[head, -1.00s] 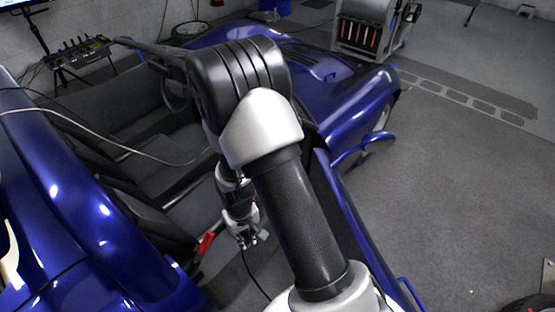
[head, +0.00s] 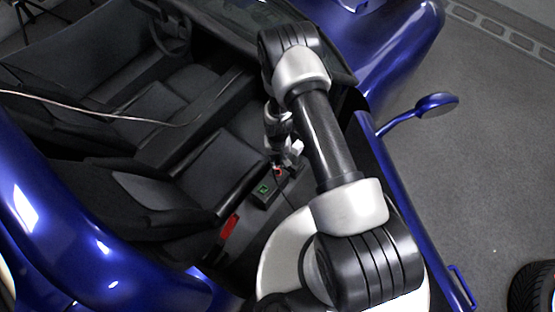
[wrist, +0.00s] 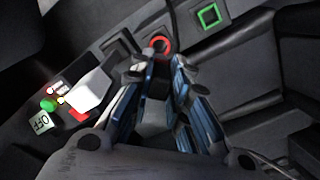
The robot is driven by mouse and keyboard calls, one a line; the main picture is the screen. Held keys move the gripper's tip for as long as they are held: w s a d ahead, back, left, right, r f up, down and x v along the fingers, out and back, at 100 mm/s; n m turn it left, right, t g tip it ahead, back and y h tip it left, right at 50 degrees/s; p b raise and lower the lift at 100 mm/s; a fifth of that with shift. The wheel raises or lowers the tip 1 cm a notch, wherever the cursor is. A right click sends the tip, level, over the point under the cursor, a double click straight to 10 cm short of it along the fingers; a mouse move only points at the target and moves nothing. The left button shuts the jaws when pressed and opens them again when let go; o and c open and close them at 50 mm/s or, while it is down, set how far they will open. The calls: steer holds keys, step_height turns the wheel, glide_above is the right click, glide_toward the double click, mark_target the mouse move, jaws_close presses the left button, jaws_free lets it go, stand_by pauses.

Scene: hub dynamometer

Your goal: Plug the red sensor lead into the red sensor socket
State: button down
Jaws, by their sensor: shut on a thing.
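My gripper (wrist: 159,68) is shut on a grey and dark plug body (wrist: 155,118), which I take to be the sensor lead. Its red colour does not show. The fingertips lie just short of the red ring in the picture; I cannot tell whether the plug touches it. In the head view my gripper (head: 286,155) is at the box, partly hidden.
A green square socket (wrist: 209,16) sits beside the red one. A red buckle (head: 229,226) and the blue car door (head: 420,240) are near my arm.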

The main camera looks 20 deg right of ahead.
mark_target(277, 166)
steer(key=shift+w+f+b, duration=0.1)
steer(key=shift+f+b, duration=1.65)
steer(key=shift+f, duration=1.05)
steer(key=shift+f+b, duration=0.2)
steer(key=shift+b, duration=0.1)
steer(key=shift+f+b, duration=0.5)
steer(key=shift+f, duration=0.2)
steer(key=shift+f, duration=0.4)
steer(key=shift+f, duration=0.1)
steer(key=c, duration=1.5)
jaws_free()
steer(key=shift+o, duration=0.2)
